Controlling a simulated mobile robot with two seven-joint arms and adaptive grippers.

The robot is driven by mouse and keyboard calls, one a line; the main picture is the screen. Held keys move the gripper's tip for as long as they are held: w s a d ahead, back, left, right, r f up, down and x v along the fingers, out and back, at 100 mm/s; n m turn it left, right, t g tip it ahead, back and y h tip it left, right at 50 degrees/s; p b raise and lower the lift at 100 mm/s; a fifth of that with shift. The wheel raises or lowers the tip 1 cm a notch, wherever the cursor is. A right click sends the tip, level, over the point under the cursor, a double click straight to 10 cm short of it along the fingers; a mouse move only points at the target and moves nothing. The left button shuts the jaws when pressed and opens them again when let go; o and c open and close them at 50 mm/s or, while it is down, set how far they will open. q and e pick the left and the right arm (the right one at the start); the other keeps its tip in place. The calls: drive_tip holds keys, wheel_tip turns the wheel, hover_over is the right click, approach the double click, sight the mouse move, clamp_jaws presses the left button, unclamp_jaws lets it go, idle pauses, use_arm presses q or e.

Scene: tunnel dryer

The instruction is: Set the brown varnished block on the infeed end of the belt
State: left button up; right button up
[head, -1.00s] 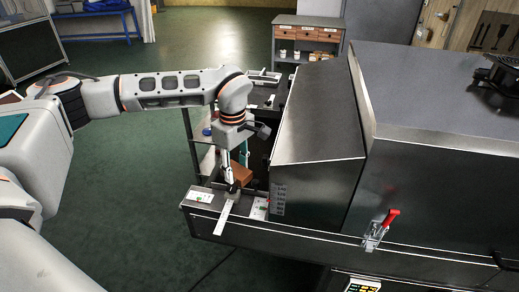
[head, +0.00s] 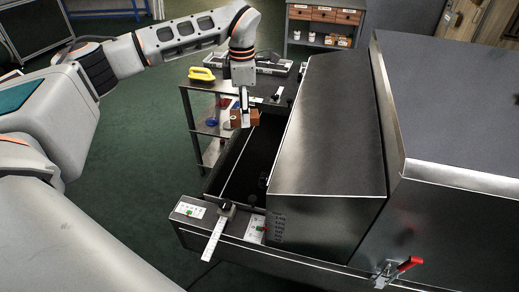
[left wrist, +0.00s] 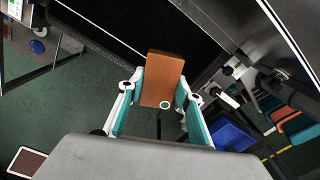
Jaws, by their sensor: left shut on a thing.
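The brown block (head: 250,117) is held in my left gripper (head: 244,112), raised near the far open end of the machine's infeed. The black belt (head: 256,158) runs in front of the dryer hood. In the left wrist view the block partly overlaps a black surface and partly the green floor. The height of the block over the belt is hard to tell. My right gripper is not in view.
The steel dryer hood (head: 330,125) stands right of the belt. A metal ruler (head: 216,236) with a clamp sits on the front rail. A cart (head: 203,86) behind carries a yellow object (head: 201,74). A red-handled clamp (head: 397,271) is on the machine's side.

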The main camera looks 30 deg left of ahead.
sight(247, 167)
use_arm(q)
wheel_tip(247, 167, down, 19)
drive_tip(key=shift+s+f, duration=0.1)
drive_tip(key=shift+s, duration=0.05)
idle(0.4)
drive_tip(key=shift+f, duration=0.1)
drive_tip(key=o, duration=1.1)
wheel_tip(247, 167, up, 12)
drive_tip(key=shift+r, duration=0.1)
drive_tip(key=shift+s, duration=0.1)
